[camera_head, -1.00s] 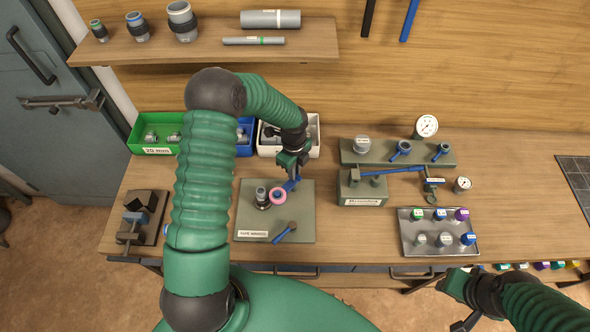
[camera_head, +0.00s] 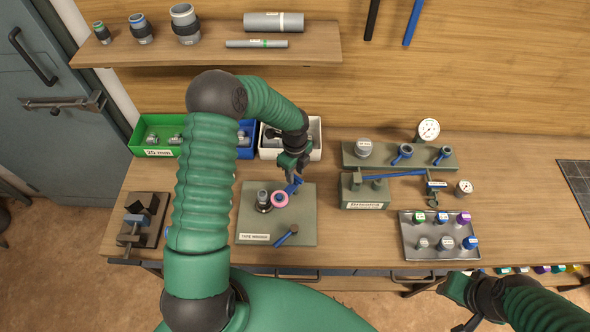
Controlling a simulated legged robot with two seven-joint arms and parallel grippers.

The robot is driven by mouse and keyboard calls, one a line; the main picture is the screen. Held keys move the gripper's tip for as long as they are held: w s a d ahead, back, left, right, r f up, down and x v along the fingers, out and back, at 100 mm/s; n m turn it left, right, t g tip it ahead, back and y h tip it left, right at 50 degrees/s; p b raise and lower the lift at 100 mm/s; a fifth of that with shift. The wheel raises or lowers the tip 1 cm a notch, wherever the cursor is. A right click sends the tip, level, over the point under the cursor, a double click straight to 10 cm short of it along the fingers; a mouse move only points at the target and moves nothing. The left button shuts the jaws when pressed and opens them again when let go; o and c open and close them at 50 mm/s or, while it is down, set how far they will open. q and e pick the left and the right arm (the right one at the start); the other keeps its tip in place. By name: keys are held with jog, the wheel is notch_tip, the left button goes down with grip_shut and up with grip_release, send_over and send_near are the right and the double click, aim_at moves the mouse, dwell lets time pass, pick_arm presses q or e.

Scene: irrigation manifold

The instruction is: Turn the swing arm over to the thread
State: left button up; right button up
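The tape winder is a grey-green plate (camera_head: 250,226) on the bench, labelled "TAPE WINDER". A dark grey fitting (camera_head: 263,201) stands upright on it, presumably with the thread, too small to make out. The blue swing arm (camera_head: 294,187) carries a pink tape ring (camera_head: 280,199), just right of the fitting. My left gripper (camera_head: 291,170) points down at the swing arm's far end, touching or very close to it. Whether its fingers are closed on the arm cannot be told. My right gripper (camera_head: 458,304) is open and empty at the bottom right, off the bench front.
A blue-handled tool (camera_head: 287,236) lies on the plate's front. Green (camera_head: 140,150), blue and white bins stand behind. A small vise (camera_head: 138,220) is left. A blue bar fixture (camera_head: 365,195) and a tray of caps (camera_head: 408,245) are right.

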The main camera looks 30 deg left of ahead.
pick_arm(q)
notch_tip(320, 180, up, 17)
jog(key=b, duration=0.2)
jog(key=shift+f+b, duration=0.15)
jog(key=shift+b, duration=0.2)
